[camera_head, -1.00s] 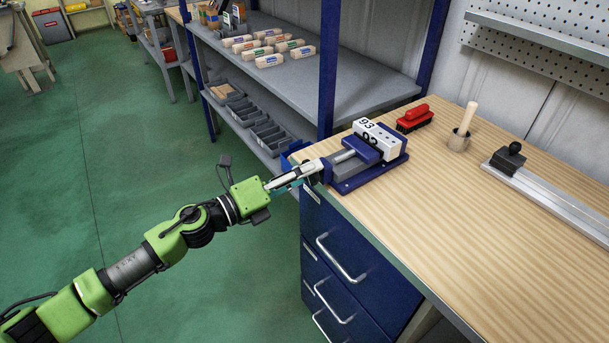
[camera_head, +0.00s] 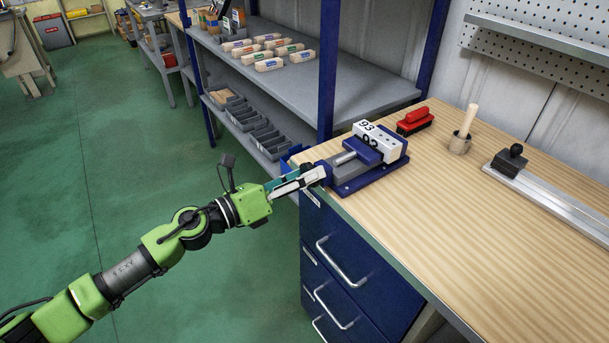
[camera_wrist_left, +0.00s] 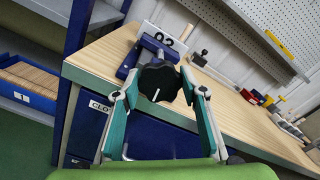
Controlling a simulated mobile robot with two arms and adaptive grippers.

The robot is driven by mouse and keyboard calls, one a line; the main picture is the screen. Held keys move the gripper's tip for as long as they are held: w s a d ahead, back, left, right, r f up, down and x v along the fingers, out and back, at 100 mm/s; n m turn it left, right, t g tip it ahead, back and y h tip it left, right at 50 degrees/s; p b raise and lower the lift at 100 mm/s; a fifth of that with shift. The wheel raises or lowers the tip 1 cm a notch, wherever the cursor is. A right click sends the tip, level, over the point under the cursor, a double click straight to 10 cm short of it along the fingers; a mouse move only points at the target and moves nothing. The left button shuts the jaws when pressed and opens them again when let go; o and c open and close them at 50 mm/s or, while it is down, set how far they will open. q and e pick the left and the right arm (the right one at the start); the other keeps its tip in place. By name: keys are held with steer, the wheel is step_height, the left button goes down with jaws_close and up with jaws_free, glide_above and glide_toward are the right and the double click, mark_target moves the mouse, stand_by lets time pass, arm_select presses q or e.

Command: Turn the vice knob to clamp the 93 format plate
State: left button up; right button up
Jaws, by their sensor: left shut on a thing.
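The blue and grey vice (camera_head: 370,179) stands at the near left corner of the wooden bench. The white format plate (camera_head: 372,131), marked 93, sits at its far end by the blue jaw; I cannot tell whether the jaw touches it. The plate also shows in the left wrist view (camera_wrist_left: 154,33). The black lobed knob (camera_wrist_left: 158,84) has a white mark on its face and points off the bench edge. My left gripper (camera_head: 315,175) is shut on the knob, one finger on each side. In the head view its fingers mostly hide the knob. My right gripper is not in view.
Blue drawers (camera_head: 350,265) are below. A grey shelf (camera_head: 290,80) with labelled blocks stands behind.

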arm_select(q)
steer(key=shift+s+f, duration=0.1)
steer(key=shift+f, duration=0.1)
steer(key=o, duration=1.1)
steer(key=shift+o, duration=0.2)
steer(key=shift+r, duration=0.1)
steer(key=v, duration=1.2)
